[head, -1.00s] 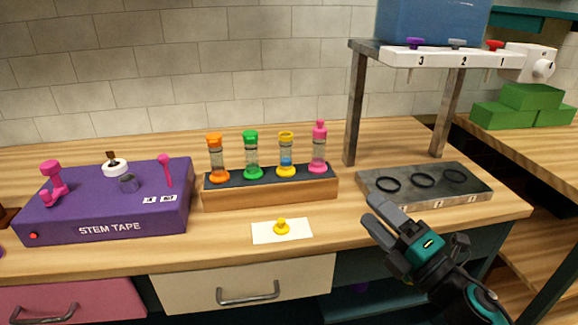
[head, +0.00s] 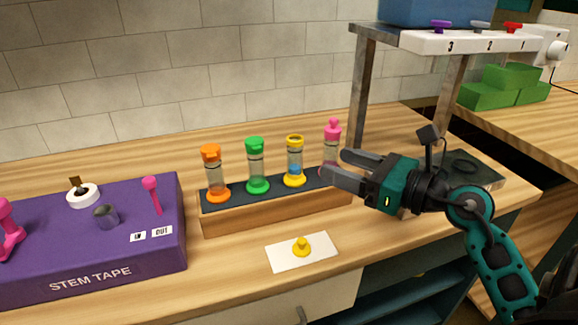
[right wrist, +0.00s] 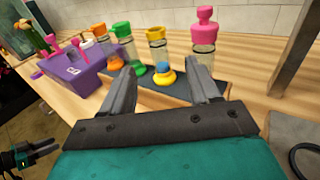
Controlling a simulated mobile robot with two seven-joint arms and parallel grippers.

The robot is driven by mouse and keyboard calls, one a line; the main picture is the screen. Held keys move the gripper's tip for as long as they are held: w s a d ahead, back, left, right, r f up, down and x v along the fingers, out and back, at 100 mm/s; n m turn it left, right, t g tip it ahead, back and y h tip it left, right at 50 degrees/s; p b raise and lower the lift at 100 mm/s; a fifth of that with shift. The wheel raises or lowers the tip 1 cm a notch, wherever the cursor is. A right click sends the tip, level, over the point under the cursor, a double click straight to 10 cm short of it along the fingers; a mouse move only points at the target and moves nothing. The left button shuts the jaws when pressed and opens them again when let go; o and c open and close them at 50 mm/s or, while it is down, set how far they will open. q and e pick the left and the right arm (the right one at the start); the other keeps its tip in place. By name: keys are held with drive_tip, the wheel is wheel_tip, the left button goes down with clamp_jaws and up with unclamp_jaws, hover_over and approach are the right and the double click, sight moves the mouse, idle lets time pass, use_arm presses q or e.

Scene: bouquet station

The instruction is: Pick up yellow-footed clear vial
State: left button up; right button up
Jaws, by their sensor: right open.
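The yellow-footed clear vial (head: 295,162) stands upright in the wooden rack (head: 280,210), between the green vial (head: 257,165) and the pink-topped vial (head: 333,131). It has a yellow rim and some blue low inside. In the right wrist view the vial (right wrist: 157,48) shows between my fingers but farther off. My right gripper (head: 337,166) is open and empty, to the right of the vial, its fingers overlapping the pink vial's lower part. In the right wrist view, part of my left gripper (right wrist: 28,160) appears at lower left; its jaws are unclear.
An orange vial (head: 212,172) stands at the rack's left end. A yellow stopper (head: 301,246) sits on a white card (head: 279,257) in front. The purple stem tape box (head: 90,255) is at left. A metal stand (head: 362,90) rises behind my right gripper.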

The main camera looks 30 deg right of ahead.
sight(302, 151)
drive_tip(key=p+x, duration=0.1)
drive_tip(key=x, duration=0.8)
drive_tip(key=shift+w+a+p, duration=0.25)
drive_tip(key=shift+w+p, duration=0.05)
drive_tip(key=shift+w+a, duration=0.15)
drive_tip(key=shift+w, duration=0.3)
drive_tip(key=shift+c, duration=0.4)
clamp_jaws()
